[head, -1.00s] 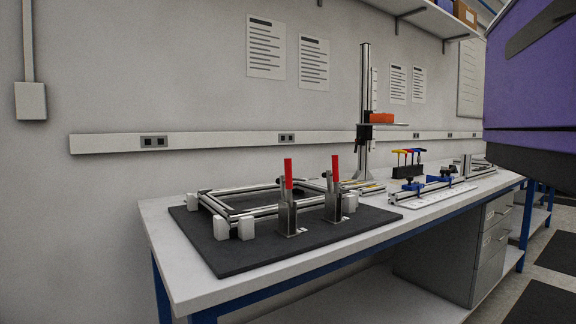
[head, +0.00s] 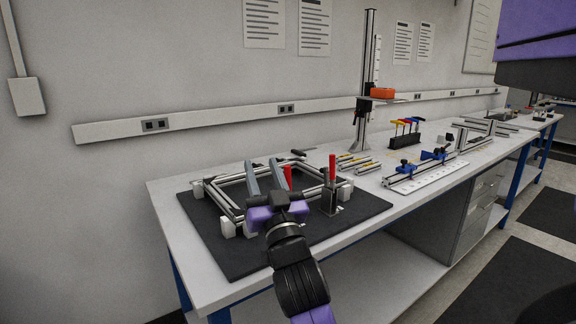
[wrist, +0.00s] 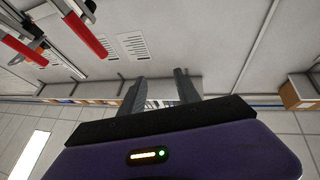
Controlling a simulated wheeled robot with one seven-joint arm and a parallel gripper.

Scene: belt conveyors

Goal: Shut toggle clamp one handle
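Two toggle clamps with red handles stand on a black mat (head: 255,257) at the front of an aluminium frame. In the head view the right clamp's handle (head: 333,168) is upright over its grey metal base (head: 330,199). The left clamp's handle (head: 288,177) shows only in part behind my gripper (head: 262,162), and its base is hidden. Which one is clamp one I cannot tell. My gripper is open, its two grey fingers apart and nothing between them. In the wrist view both red handles (wrist: 86,36) (wrist: 22,50) lie left of the fingers (wrist: 160,80).
The aluminium frame (head: 236,183) with white corner blocks lies on the mat behind the clamps. To the right stand a tall column (head: 366,80) with an orange block, hex keys (head: 404,128) and a rail with blue clamps (head: 425,172). The wall is behind the bench.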

